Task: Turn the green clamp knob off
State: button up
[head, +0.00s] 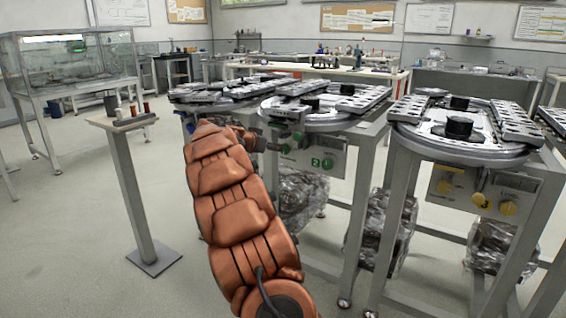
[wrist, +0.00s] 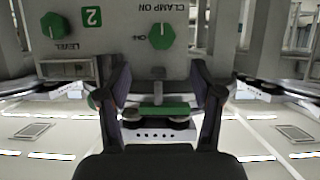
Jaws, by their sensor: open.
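The green clamp knob (wrist: 161,36) is a round dial on the grey panel (wrist: 115,43), close to the printed words CLAMP ON in the wrist view. A pale mark shows on its face. In the head view the knob (head: 285,148) is small, just right of my gripper (head: 262,139). In the wrist view my gripper (wrist: 160,72) is open, with dark fingers to the left and right. The knob appears above and between the fingertips, not gripped. A green bar (wrist: 165,110) shows between the fingers; I cannot tell its distance.
A second green knob (wrist: 54,25), labelled LEVEL, sits beside the green number 2 tile (wrist: 91,16). Station 3 with yellow knobs (head: 480,201) stands to the right. A narrow stand (head: 130,170) with small items is on the left. Floor is clear between the stand and my arm.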

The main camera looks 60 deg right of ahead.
aim_at(286, 149)
jog(key=x, duration=0.9)
jog(key=shift+d, duration=0.2)
jog(key=shift+w, duration=0.15)
jog(key=c, duration=1.1)
